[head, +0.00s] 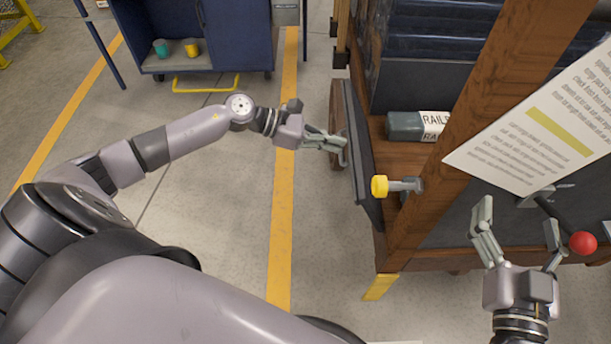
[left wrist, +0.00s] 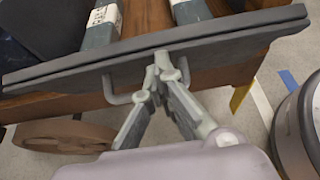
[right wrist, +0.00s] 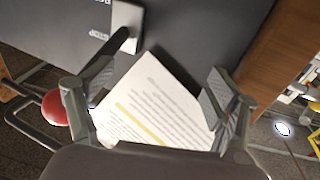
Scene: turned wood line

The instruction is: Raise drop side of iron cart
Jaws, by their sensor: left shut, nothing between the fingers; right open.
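The cart's dark drop side (head: 358,150) runs along the left of the wooden cart and looks near upright; its exact tilt is hard to tell. A grey handle (left wrist: 120,98) sits on its outer face. My left gripper (head: 338,143) is shut with nothing between its fingers, at the handle; in the left wrist view its tips (left wrist: 163,65) overlap the panel. A yellow-knobbed latch (head: 381,186) sits by the corner post. My right gripper (head: 516,226) is open and empty by the end panel, near a lever with a red ball (head: 583,243), which lies beside its right finger.
A labelled grey roll (head: 405,126) lies inside the cart. A blue cabinet (head: 230,40) stands at the back left.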

